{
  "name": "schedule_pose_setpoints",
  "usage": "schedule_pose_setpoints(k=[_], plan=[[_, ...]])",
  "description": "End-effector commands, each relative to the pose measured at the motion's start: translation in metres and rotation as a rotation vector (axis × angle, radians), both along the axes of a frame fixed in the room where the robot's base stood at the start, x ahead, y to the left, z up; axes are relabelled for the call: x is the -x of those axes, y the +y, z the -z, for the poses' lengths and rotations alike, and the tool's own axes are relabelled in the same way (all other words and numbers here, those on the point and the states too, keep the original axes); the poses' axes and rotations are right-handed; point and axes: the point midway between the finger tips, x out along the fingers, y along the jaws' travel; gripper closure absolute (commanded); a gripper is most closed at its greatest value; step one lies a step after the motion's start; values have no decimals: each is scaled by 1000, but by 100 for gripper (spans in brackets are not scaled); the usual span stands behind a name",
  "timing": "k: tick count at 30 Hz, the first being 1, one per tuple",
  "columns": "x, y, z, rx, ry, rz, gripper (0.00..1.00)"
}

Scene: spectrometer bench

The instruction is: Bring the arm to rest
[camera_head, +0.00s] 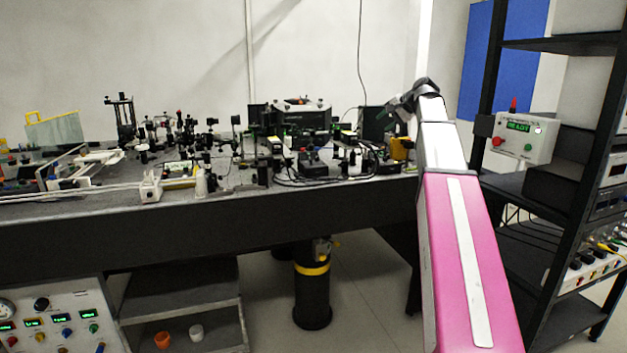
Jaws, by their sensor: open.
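My arm (459,235) rises from the lower right of the view, with a pink lower link and a white upper link. It stretches up and forward past the right end of the optical bench. My gripper (388,108) is at its far end, dark and small, pointing left above the bench's right part. It is open, and I see nothing held in it. The fine detail of the fingers is hard to make out at this distance.
The bench (200,233) carries many optical parts, crowded toward its right half. A black rack (485,85) with instruments stands close to my arm's right. A control box (522,138) hangs there. A panel with gauges (58,318) and a low shelf (180,290) are below left.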

Motion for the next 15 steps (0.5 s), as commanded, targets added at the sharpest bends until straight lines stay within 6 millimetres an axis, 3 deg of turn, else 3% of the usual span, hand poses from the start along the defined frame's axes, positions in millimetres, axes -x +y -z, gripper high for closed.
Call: schedule_pose_setpoints(k=[11, 15], plan=[[7, 8, 56, 52, 32, -10, 59], [12, 13, 89, 85, 50, -16, 59]])
